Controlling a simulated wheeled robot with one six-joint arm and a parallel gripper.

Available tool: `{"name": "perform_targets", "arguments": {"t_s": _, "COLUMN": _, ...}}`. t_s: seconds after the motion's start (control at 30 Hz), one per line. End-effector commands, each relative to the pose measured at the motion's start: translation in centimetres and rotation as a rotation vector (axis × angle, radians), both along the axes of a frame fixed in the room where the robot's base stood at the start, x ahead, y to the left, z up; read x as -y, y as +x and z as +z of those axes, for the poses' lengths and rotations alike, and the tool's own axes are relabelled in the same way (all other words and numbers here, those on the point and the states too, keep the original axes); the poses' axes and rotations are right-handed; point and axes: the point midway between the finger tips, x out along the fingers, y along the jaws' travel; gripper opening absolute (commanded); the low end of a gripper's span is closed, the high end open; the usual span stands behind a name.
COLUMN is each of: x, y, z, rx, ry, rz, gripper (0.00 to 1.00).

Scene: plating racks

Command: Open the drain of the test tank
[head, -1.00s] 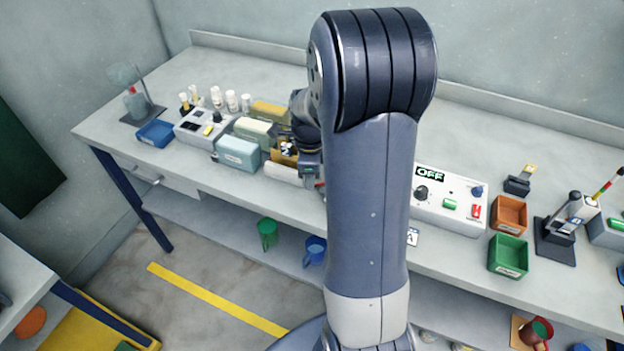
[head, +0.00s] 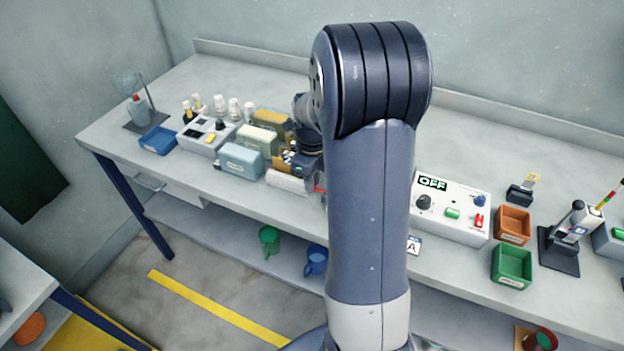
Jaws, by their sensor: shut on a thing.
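A row of small tanks stands on the bench left of my arm: a light blue one (head: 240,161), a cream one (head: 257,139) and an olive one (head: 272,118). Their labels are too small to read, so I cannot tell which is the test tank. A white rounded body (head: 286,182) lies at the front edge beside them. A small red handle (head: 320,189) shows at its right, partly behind my arm. My gripper (head: 303,164) is low beside the tanks, close to this handle. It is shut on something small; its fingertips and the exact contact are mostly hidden.
A grey control box (head: 205,135), a blue tray (head: 158,140) and several white bottles stand left. Right of my arm are a white box reading OFF (head: 450,212), an orange bin (head: 513,224), a green bin (head: 511,266) and a lever stand (head: 562,245). Mugs stand on the lower shelf.

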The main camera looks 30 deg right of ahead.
Motion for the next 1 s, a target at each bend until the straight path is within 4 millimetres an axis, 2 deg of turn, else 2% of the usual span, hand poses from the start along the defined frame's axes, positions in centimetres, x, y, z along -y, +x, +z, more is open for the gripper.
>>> {"name": "perform_targets", "arguments": {"t_s": 0.27, "x": 0.0, "y": 0.0, "z": 0.1, "rx": 0.002, "ry": -0.001, "rz": 0.0, "gripper": 0.0}}
{"name": "perform_targets", "arguments": {"t_s": 0.3, "x": 0.0, "y": 0.0, "z": 0.1, "rx": 0.002, "ry": -0.001, "rz": 0.0, "gripper": 0.18}}
{"name": "perform_targets", "arguments": {"t_s": 0.53, "x": 0.0, "y": 0.0, "z": 0.0, "rx": 0.001, "ry": 0.0, "rz": 0.001, "gripper": 0.37}}
{"name": "perform_targets", "arguments": {"t_s": 0.83, "x": 0.0, "y": 0.0, "z": 0.3, "rx": 0.002, "ry": -0.001, "rz": 0.001, "gripper": 0.37}}
{"name": "perform_targets", "arguments": {"t_s": 1.0, "x": 0.0, "y": 0.1, "z": 2.6, "rx": 0.006, "ry": -0.002, "rz": 0.001, "gripper": 0.37}}
